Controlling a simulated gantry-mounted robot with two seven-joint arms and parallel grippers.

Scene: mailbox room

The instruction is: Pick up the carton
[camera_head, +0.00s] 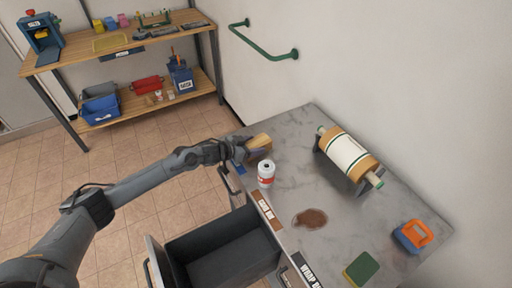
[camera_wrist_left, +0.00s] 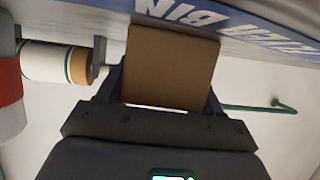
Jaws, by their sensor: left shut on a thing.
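The carton is a small tan-brown box (camera_head: 259,141) at the far left corner of the grey marble counter in the head view. My left gripper (camera_head: 247,153) reaches it from the left and is shut on it. In the left wrist view the carton (camera_wrist_left: 170,66) fills the space between the two dark fingers (camera_wrist_left: 168,92). I cannot tell whether it is touching the counter. My right gripper is not in view.
A white and red can (camera_head: 266,174) stands close to the carton. A paper roll (camera_head: 348,158), brown spill (camera_head: 310,218), green sponge (camera_head: 361,268) and orange-blue object (camera_head: 412,236) are on the counter (camera_head: 345,220). An open drawer (camera_head: 175,262) juts out in front. A wooden shelf (camera_head: 75,56) stands behind.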

